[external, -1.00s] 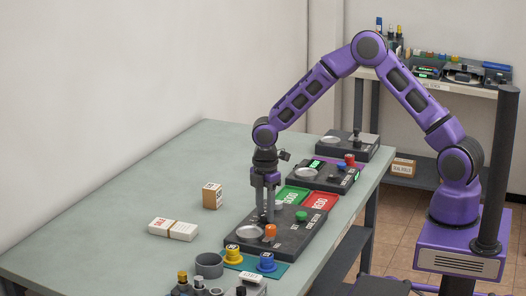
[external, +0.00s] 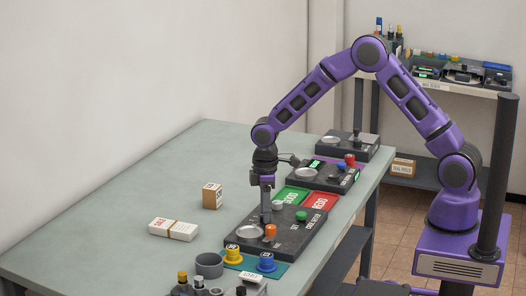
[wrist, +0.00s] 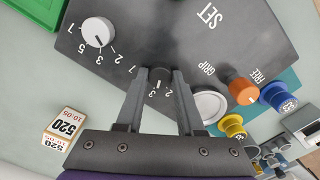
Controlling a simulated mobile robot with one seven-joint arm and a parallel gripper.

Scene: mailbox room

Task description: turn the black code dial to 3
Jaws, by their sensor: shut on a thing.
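The black code dial (wrist: 161,75) sits on a dark panel (wrist: 235,55) in the wrist view. My gripper (wrist: 164,78) is shut on it, with one finger on each side. Small white numerals, 3 and 2 among them, show around the dial between the fingers. I cannot tell which numeral the dial points to. In the external view my gripper (external: 266,218) points straight down onto the panel (external: 290,240), and the fingers hide the dial. A white dial (wrist: 98,32) with its own numerals stands apart to the left in the wrist view.

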